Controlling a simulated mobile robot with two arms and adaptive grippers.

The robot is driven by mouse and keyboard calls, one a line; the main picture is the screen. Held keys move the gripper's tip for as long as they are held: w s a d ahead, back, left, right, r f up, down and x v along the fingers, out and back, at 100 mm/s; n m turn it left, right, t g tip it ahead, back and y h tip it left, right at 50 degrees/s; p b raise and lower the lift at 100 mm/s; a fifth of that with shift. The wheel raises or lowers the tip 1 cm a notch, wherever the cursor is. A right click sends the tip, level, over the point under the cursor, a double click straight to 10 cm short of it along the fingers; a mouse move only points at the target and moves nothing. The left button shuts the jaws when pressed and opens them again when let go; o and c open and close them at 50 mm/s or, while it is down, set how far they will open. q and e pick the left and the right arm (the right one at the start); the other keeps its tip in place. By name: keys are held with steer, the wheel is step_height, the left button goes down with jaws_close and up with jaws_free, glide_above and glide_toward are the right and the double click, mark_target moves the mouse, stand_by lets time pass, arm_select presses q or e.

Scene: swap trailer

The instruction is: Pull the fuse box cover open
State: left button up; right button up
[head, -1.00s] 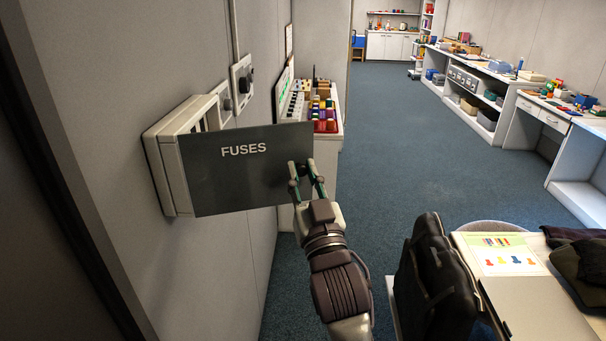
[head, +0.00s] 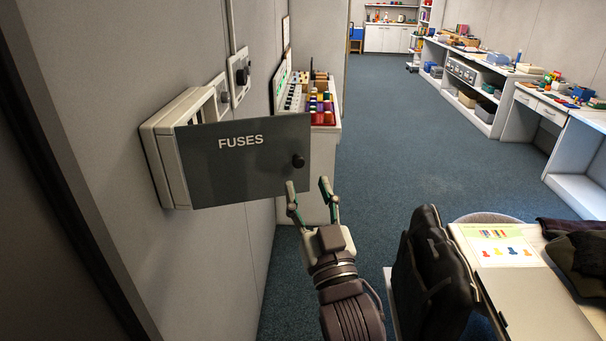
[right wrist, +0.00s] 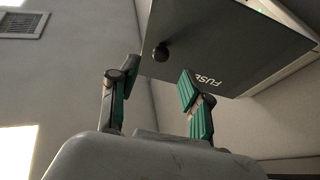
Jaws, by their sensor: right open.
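The dark grey fuse box cover (head: 240,175), marked FUSES, stands swung out from the white fuse box (head: 165,165) on the left wall. Its round black knob (head: 298,160) is near the cover's right edge. My right gripper (head: 308,186) is open and empty, just below and in front of the knob, apart from it. In the right wrist view the knob (right wrist: 160,53) shows beyond the gap between the green-padded fingers (right wrist: 158,88), and the cover (right wrist: 215,45) fills the upper right. My left gripper is not in view.
A wall switch (head: 240,75) is beyond the fuse box. A counter with coloured items (head: 322,108) stands behind the cover. A black chair (head: 432,265) and a desk (head: 530,300) are at lower right. The blue floor (head: 400,140) between is clear.

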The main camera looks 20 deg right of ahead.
steer(key=shift+v, duration=0.85)
